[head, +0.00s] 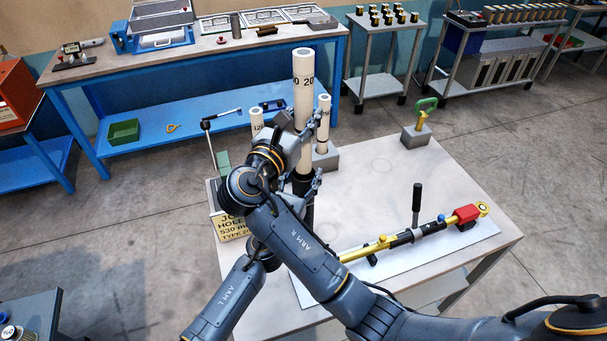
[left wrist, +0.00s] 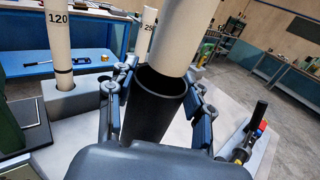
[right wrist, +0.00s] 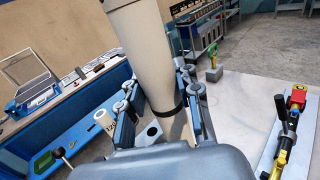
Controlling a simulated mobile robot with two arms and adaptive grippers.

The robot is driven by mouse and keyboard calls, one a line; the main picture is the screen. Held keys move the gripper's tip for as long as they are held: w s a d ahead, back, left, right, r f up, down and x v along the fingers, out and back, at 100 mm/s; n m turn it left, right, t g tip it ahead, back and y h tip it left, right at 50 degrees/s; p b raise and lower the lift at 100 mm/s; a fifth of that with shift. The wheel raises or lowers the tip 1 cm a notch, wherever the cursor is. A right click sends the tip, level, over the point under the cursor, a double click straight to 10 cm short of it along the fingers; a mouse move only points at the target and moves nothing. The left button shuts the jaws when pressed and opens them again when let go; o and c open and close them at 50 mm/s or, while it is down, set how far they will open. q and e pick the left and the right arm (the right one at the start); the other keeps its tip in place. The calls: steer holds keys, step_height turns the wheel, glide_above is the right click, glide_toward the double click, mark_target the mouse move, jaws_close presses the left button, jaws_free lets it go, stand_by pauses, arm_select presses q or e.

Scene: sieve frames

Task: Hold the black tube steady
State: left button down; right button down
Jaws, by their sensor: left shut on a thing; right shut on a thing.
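The black tube (left wrist: 153,112) stands upright with its open mouth up, between the fingers of my left gripper (left wrist: 157,100). In the head view a little of the black tube (head: 303,187) shows; my arms hide much of it. My right gripper (right wrist: 160,98) is shut on a thick cream tube (right wrist: 143,45), which has a dark band low down. This cream tube (head: 303,85) rises above the black tube in the head view. In the left wrist view its lower end (left wrist: 178,50) is at the black tube's mouth; I cannot tell whether it is inside.
Thinner cream tubes stand nearby, one marked 120 (left wrist: 60,40) in a grey block (left wrist: 66,98). A yellow and black tool with a red part (head: 466,214) lies on a white board. A green-handled tool (head: 422,113) stands at the back corner. The table's (head: 375,185) back right is mostly clear.

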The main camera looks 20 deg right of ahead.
mark_target(299, 87)
steer(key=shift+f, duration=0.15)
steer(key=shift+f, duration=1)
steer(key=shift+f, duration=0.5)
stand_by(1.4)
steer(key=c, duration=0.9)
jaws_free()
steer(key=shift+o, duration=0.2)
steer(key=shift+s, duration=0.1)
steer(key=shift+r, duration=0.1)
step_height(299, 87, up, 11)
steer(key=shift+f, duration=0.1)
